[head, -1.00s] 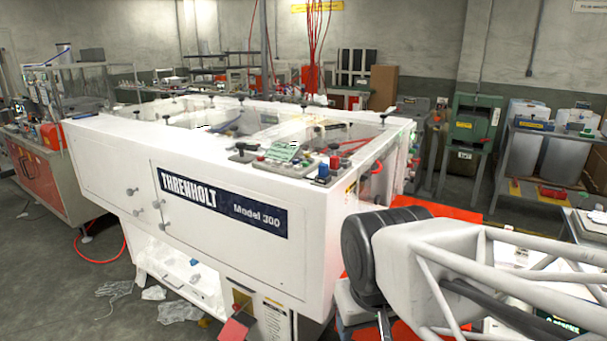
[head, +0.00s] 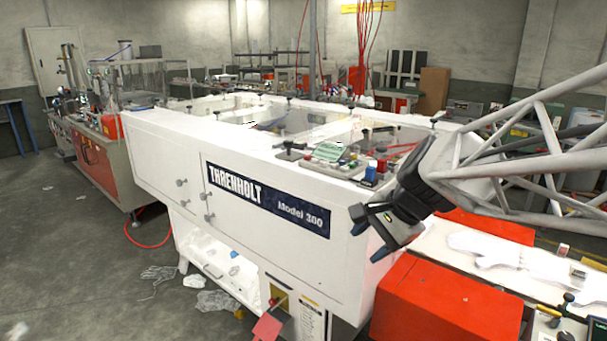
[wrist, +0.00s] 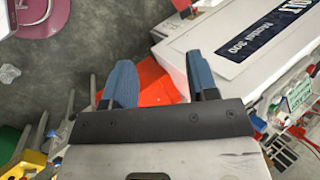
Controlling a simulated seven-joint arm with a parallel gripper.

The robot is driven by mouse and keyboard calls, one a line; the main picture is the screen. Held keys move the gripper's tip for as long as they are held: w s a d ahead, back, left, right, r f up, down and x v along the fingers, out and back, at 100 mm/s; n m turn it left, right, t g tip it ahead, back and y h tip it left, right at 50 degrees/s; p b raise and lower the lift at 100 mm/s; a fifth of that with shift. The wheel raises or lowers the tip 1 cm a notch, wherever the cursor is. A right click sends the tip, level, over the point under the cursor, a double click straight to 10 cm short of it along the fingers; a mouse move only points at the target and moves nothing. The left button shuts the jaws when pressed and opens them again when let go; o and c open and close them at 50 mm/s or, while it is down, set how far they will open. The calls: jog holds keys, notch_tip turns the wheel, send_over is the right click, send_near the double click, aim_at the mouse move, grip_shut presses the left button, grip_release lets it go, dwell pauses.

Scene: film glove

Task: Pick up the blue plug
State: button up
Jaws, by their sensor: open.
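A small blue block-like piece (head: 370,177), which looks like the blue plug, stands on the top right front corner of the white machine (head: 270,262), beside a red piece (head: 381,164). My gripper (head: 368,238) is in front of the machine's right end, lower in the picture than the blue piece and apart from it. Its two blue-padded fingers point down and left. In the wrist view my gripper (wrist: 160,72) is open, with nothing held between its fingers. I cannot clearly make out the blue plug in the wrist view.
A control panel with coloured buttons and a green label (head: 327,151) lies left of the blue piece. A red box (head: 445,305) stands below my gripper. A white-topped bench (head: 510,262) holds loose items at the right. Floor (head: 80,270) is open at the left.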

jog(key=w+d+r+m+t+y, duration=0.1)
jog(key=w+d+m, duration=0.1)
jog(key=w+m, duration=0.3)
jog(key=w+d+r+m+t+y, duration=0.1)
jog(key=w+d+r+m+y, duration=0.1)
jog(key=w, duration=0.5)
jog(key=m+t+y, duration=0.1)
jog(key=m+t, duration=0.3)
jog(key=m, duration=0.5)
send_near(373, 168)
jog(key=x, duration=0.4)
jog(key=shift+w+f, duration=0.2)
jog(key=shift+w, duration=0.25)
jog(key=shift+a, duration=0.1)
jog(key=shift+x, duration=1.3)
jog(key=shift+a, duration=0.15)
jog(key=shift+x, duration=2.5)
jog(key=shift+c, duration=0.3)
